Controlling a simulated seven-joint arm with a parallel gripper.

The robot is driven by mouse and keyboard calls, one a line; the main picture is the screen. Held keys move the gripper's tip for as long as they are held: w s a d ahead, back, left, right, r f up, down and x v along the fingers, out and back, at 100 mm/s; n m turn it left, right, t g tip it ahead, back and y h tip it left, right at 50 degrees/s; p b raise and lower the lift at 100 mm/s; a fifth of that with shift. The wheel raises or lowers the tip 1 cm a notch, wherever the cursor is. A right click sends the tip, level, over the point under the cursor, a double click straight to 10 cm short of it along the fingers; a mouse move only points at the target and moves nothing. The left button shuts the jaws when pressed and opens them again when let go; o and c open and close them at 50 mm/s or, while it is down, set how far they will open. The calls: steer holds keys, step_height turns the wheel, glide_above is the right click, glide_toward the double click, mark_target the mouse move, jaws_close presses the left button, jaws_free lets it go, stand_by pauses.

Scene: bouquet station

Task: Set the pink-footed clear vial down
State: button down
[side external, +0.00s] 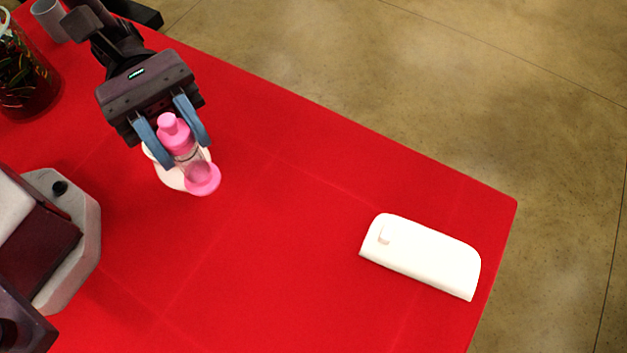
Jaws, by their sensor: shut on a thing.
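The clear vial (197,170) has a pink foot and a pink top. My gripper (184,146) is shut on it, with one blue finger on each side of its upper part. The vial is tilted in the picture, its pink foot toward the lower right. A pale round thing (172,179) shows partly behind the vial and below my gripper; most of it is hidden. I cannot tell whether the vial's foot touches it or the red table (270,215).
A white case with a rounded edge (421,257) lies near the table's right end. A jar with plants (22,82) and a grey cup (49,19) stand at the upper left. The middle of the table is clear.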

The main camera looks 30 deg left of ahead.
steer(key=shift+w+d+f, duration=1.5)
steer(key=shift+d+f, duration=0.2)
steer(key=shift+f, duration=0.4)
steer(key=shift+w+d+f, duration=1.5)
steer(key=shift+d+f, duration=0.25)
steer(key=shift+f, duration=0.35)
steer(key=shift+w+d+f, duration=1.5)
steer(key=shift+d+f, duration=0.2)
steer(key=shift+f, duration=0.4)
steer(key=shift+f, duration=0.15)
steer(key=c, duration=0.8)
jaws_free()
